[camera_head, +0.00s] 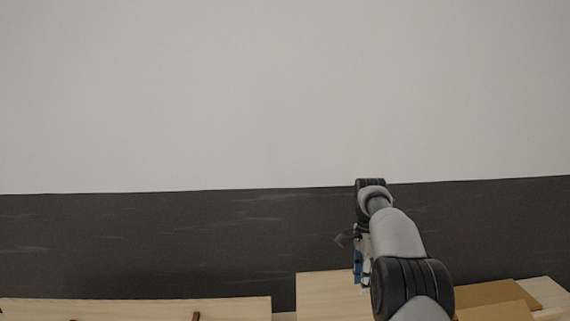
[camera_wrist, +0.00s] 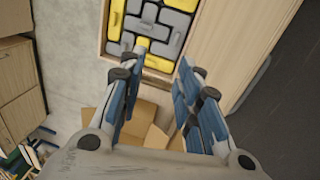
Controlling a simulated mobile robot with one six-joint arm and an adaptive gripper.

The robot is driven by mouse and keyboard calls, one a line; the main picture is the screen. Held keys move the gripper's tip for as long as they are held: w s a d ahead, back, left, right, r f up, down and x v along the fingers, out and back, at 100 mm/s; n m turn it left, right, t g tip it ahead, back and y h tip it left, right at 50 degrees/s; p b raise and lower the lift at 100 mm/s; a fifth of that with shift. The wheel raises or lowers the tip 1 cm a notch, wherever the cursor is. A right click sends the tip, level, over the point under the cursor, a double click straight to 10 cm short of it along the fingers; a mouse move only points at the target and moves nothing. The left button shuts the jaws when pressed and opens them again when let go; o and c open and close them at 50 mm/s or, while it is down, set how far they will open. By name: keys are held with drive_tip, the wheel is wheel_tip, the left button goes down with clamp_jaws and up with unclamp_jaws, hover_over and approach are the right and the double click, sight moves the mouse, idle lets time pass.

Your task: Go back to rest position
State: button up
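My gripper (camera_wrist: 163,58) is open and nothing shows between its blue-padded fingers in the wrist view. In the head view my gripper (camera_head: 360,264) is mostly hidden behind my own grey arm, which reaches out above a light wood surface (camera_head: 325,288). Beyond the fingertips in the wrist view is a wooden tray (camera_wrist: 104,38) holding several grey and yellow block shapes (camera_wrist: 160,25). The fingertips overlap its near edge in the picture; I see no clear contact.
An open cardboard box (camera_wrist: 148,112) lies lower down between the fingers in the wrist view. Wooden cabinets (camera_wrist: 18,85) stand at the left, and a wooden panel (camera_wrist: 235,40) at the right. Another wood surface (camera_head: 140,308) and cardboard (camera_head: 490,295) show in the head view.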

drive_tip(key=s+a+r+n+t+b, duration=0.25)
drive_tip(key=s+r+n+b, duration=0.25)
drive_tip(key=s+b, duration=0.3)
drive_tip(key=s+a+f+n+t+b, duration=0.1)
drive_tip(key=s+a+n+b, duration=0.1)
drive_tip(key=s+n+b, duration=0.3)
drive_tip(key=s+a+f+t+b, duration=0.1)
drive_tip(key=s+a+b, duration=0.15)
drive_tip(key=s, duration=0.45)
drive_tip(key=s+a+f+n+t+b, duration=0.1)
drive_tip(key=s+f+n+b, duration=0.5)
drive_tip(key=s+f, duration=1)
drive_tip(key=s+t+b, duration=0.1)
drive_tip(key=s+b, duration=0.1)
drive_tip(key=b, duration=0.1)
drive_tip(key=shift+s, duration=0.2)
